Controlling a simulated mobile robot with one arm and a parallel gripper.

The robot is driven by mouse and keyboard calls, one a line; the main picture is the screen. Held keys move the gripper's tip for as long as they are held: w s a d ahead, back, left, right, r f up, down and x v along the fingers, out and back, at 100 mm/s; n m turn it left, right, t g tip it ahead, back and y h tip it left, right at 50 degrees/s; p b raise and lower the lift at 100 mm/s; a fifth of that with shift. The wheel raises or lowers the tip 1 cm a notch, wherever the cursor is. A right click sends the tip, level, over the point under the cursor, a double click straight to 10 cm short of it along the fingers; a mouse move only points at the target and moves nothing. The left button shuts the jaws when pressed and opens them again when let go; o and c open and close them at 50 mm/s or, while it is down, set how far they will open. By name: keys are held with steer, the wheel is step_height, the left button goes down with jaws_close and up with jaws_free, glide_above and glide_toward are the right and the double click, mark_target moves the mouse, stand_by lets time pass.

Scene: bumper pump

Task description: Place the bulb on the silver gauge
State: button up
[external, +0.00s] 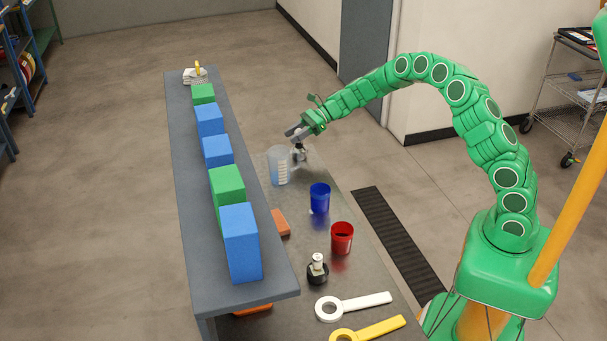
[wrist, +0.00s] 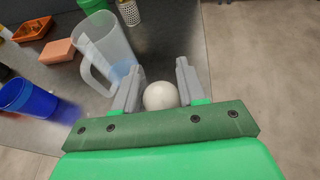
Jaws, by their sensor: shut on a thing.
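A white, round-ended bulb (wrist: 160,96) is between the fingers of my gripper (wrist: 157,82) in the wrist view. In the external view my gripper (external: 297,132) is shut on it above the far end of the table, and the bulb hangs below the jaws, small and partly hidden. I cannot pick out the silver gauge with certainty. A small fitting with a dark round base and a pale, silvery top (external: 317,267) stands at the near part of the table, far from my gripper.
A clear measuring jug (external: 278,166) stands just left of my gripper; it also shows in the wrist view (wrist: 106,45). A blue cup (external: 319,198), a red cup (external: 342,238), white (external: 352,305) and yellow (external: 368,330) ring-ended tools are nearer. Blocks line the raised shelf (external: 190,235) at left.

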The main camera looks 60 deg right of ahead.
steer(key=shift+f, duration=0.3)
steer(key=shift+f, duration=0.15)
steer(key=o, duration=1)
steer(key=shift+o, duration=0.2)
steer(key=shift+d+r, duration=0.1)
steer(key=shift+r, duration=0.1)
steer(key=v, duration=1.1)
steer(key=shift+s+d+r, duration=0.2)
steer(key=shift+s+d, duration=0.05)
steer(key=shift+s, duration=0.05)
